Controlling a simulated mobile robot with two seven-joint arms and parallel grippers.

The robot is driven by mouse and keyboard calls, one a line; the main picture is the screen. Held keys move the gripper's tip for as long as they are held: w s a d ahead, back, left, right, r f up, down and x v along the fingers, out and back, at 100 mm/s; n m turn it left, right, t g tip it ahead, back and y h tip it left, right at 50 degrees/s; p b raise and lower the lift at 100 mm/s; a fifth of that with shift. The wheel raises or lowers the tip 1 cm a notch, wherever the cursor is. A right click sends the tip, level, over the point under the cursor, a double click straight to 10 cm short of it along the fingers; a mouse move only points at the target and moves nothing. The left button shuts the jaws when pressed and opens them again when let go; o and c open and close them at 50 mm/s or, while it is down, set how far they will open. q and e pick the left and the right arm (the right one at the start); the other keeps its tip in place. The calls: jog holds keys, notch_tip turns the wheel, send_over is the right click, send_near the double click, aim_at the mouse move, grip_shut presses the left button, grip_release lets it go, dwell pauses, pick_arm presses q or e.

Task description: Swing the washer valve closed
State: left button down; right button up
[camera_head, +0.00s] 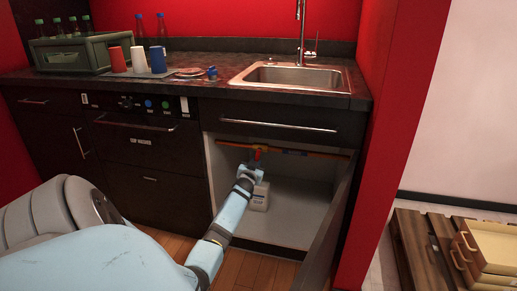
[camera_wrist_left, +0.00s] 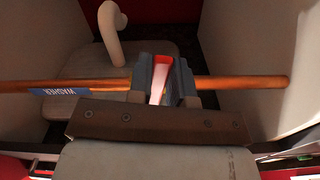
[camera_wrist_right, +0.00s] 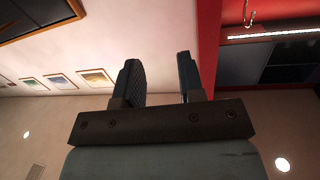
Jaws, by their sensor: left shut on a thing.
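The washer valve (camera_wrist_left: 161,82) has a red and pale handle on the copper pipe (camera_wrist_left: 245,83) inside the open sink cabinet. A blue tag reading WASHER (camera_wrist_left: 58,91) is on the pipe, upside down in the left wrist view. My left gripper (camera_wrist_left: 162,80) is shut on the valve handle, its fingers on both sides. In the head view the left gripper (camera_head: 255,165) is inside the cabinet, with a little red of the valve (camera_head: 257,154) showing above it. My right gripper (camera_wrist_right: 158,78) is open and empty, away from the cabinet, in the right wrist view only.
The cabinet door (camera_head: 335,220) stands open at the right. Drawers (camera_head: 150,145) lie to the left. The sink (camera_head: 298,77) is above. A pallet with wooden trays (camera_head: 490,245) stands at the right.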

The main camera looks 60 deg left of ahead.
pick_arm(q)
jog(key=shift+w+d+n+p, duration=0.25)
jog(key=shift+d+n+p, duration=0.1)
jog(key=shift+n, duration=0.3)
jog(key=shift+w+d+n+p, duration=0.2)
jog(key=shift+n+p, duration=0.15)
jog(key=shift+n, duration=0.3)
pick_arm(e)
jog(key=shift+s+a+f+m+g, duration=0.45)
jog(key=shift+m+g, duration=0.05)
jog(key=shift+m, duration=0.2)
jog(key=shift+r, duration=0.15)
pick_arm(q)
jog(key=c, duration=1)
grip_release()
jog(key=shift+c, duration=0.2)
pick_arm(e)
jog(key=shift+r, duration=0.1)
pick_arm(q)
jog(key=shift+s, duration=0.1)
